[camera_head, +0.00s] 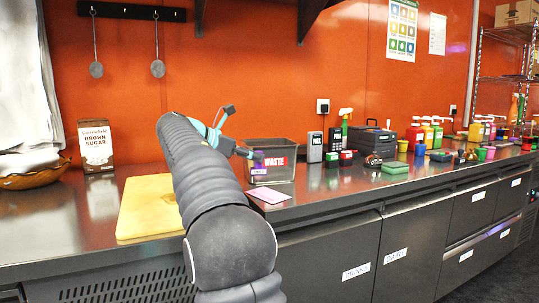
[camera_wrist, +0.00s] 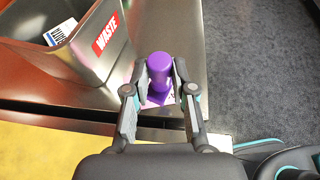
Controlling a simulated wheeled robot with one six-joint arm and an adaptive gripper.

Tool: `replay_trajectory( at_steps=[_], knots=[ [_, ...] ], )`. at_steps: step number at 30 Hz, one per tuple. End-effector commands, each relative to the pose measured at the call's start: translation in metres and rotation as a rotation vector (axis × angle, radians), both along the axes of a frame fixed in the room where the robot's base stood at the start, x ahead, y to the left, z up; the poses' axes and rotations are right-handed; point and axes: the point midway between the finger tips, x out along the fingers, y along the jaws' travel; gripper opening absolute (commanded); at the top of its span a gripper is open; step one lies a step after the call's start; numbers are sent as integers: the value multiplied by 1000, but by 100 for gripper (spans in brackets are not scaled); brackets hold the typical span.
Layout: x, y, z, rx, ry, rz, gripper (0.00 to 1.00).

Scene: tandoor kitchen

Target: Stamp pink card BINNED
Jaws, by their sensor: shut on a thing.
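The pink card (camera_head: 269,195) lies flat on the steel counter near its front edge, in front of the WASTE bin. A purple stamp (camera_head: 258,158) is in my gripper (camera_head: 248,154), upright and above the card, seemingly with a gap below. In the wrist view the purple stamp (camera_wrist: 159,68) is seen from above between both fingers of my gripper (camera_wrist: 158,92). The label on its base is too small to read.
The grey WASTE bin (camera_head: 283,150) stands just behind the card; a white and blue item (camera_wrist: 60,32) shows inside it. A yellow cutting board (camera_head: 148,207) lies to the left. Card terminals (camera_head: 314,147), red-and-black boxes (camera_head: 346,157) and a green pad (camera_head: 395,168) stand to the right.

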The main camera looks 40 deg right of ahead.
Motion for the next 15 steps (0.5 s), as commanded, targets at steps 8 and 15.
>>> replay_trajectory(
  at_steps=[8, 15],
  knots=[
    [0, -37, 0, -3, -5, 153, 2],
    [1, -39, -7, -3, -4, 167, 2]
  ],
)
